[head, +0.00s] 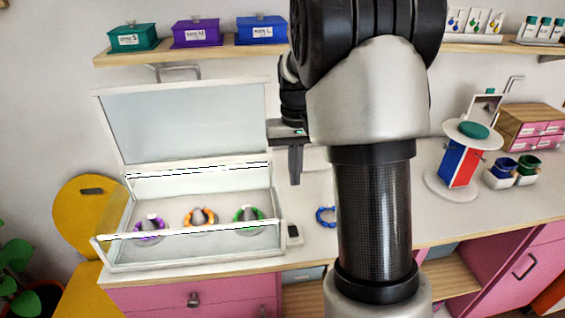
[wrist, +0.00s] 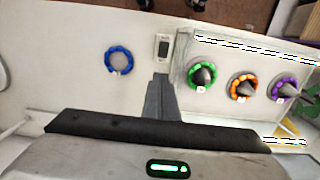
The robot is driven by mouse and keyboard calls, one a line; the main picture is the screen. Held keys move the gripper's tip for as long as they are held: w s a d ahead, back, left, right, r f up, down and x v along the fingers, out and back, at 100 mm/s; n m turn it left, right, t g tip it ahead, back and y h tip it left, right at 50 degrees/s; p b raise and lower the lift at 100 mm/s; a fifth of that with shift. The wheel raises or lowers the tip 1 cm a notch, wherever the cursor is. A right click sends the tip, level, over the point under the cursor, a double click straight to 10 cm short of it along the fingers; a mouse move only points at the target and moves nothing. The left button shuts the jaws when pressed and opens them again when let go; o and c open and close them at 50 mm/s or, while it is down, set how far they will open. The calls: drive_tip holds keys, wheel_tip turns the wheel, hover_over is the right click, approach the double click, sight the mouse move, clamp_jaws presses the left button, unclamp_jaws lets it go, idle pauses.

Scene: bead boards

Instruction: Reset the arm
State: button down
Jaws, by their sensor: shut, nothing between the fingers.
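My arm stands upright in the middle of the head view. My gripper (head: 295,180) points down above the counter, just right of the glass display case, and is shut and empty. In the wrist view the shut fingers of my gripper (wrist: 161,82) show as one dark piece, between a blue bead bracelet (wrist: 111,64) and the case. The blue bracelet also shows on the counter in the head view (head: 319,217), apart from my gripper.
The open glass case (head: 180,257) holds a purple bracelet (head: 150,236), an orange one (head: 187,218) and a green one (head: 235,217) on cones. A round-topped stand (head: 451,187) and cups (head: 500,184) stand at right. A shelf with boxes (head: 195,33) runs above.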

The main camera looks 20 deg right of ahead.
drive_tip(key=s+a+r+n+t+p, duration=0.1)
drive_tip(key=s+a+r+t, duration=0.15)
drive_tip(key=s+r, duration=0.3)
drive_tip(key=s+a+r+t+p, duration=0.1)
drive_tip(key=s+a+r, duration=0.35)
drive_tip(key=r, duration=0.25)
drive_tip(key=s+a+r+n+t+p, duration=0.1)
drive_tip(key=s+a+r+t, duration=0.1)
drive_tip(key=s, duration=0.9)
drive_tip(key=shift+s+a+r, duration=0.2)
drive_tip(key=shift+a, duration=0.4)
drive_tip(key=shift+d+t, duration=0.1)
drive_tip(key=shift+t, duration=0.15)
